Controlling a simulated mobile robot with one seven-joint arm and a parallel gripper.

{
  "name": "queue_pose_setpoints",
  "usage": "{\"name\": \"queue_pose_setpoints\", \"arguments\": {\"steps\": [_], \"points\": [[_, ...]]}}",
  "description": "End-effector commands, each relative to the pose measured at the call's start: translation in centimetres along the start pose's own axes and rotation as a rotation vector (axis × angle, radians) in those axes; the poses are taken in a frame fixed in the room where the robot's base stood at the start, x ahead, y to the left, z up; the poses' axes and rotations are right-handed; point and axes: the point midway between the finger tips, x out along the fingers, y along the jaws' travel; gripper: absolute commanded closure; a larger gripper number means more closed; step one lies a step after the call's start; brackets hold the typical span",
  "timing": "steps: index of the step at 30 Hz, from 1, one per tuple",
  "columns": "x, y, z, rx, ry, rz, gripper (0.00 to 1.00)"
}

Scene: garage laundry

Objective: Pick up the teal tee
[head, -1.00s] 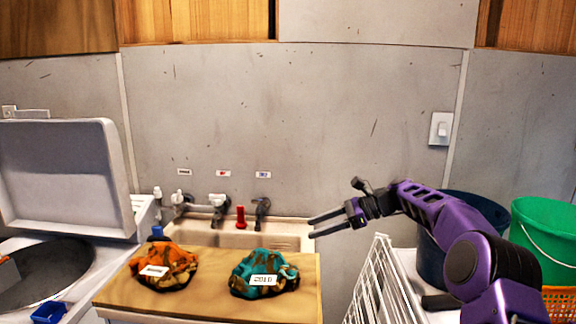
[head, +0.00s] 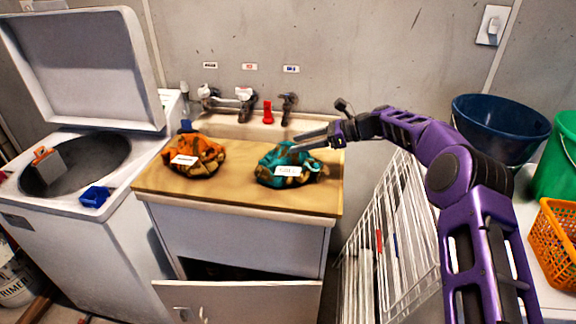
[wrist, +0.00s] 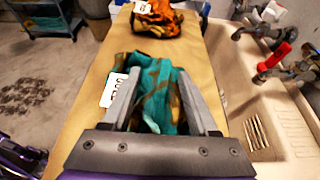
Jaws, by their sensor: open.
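The teal tee (head: 290,166) is a crumpled teal and brown bundle with a white label, lying on the right part of the wooden board over the sink cabinet. My gripper (head: 312,141) is open and empty at its upper right edge in the head view. In the wrist view the open jaws (wrist: 160,98) frame the teal tee (wrist: 155,88), with its label at the left finger. I cannot tell whether the fingers touch the cloth.
An orange bundle (head: 194,157) with a label lies left on the wooden board (head: 235,185). The sink and taps (wrist: 275,135) are behind. A white drying rack (head: 385,230) stands right, an open-lidded washer (head: 75,165) left. A cabinet door (head: 240,302) hangs open below.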

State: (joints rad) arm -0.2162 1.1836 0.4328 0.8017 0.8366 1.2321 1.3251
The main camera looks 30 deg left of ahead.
Motion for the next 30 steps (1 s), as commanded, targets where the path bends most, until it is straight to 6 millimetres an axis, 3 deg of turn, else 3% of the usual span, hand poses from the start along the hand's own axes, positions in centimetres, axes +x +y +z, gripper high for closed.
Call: {"name": "queue_pose_setpoints", "arguments": {"steps": [6, 15, 25, 30], "points": [[3.1, -0.3, 0.0, 0.000, 0.001, 0.002, 0.40], [3.5, -0.3, 0.1, 0.000, 0.001, 0.000, 0.40], [3.5, -0.3, 0.1, 0.000, 0.000, 0.000, 0.99], [3.5, -0.3, 0.1, 0.000, 0.000, 0.000, 1.00]]}}
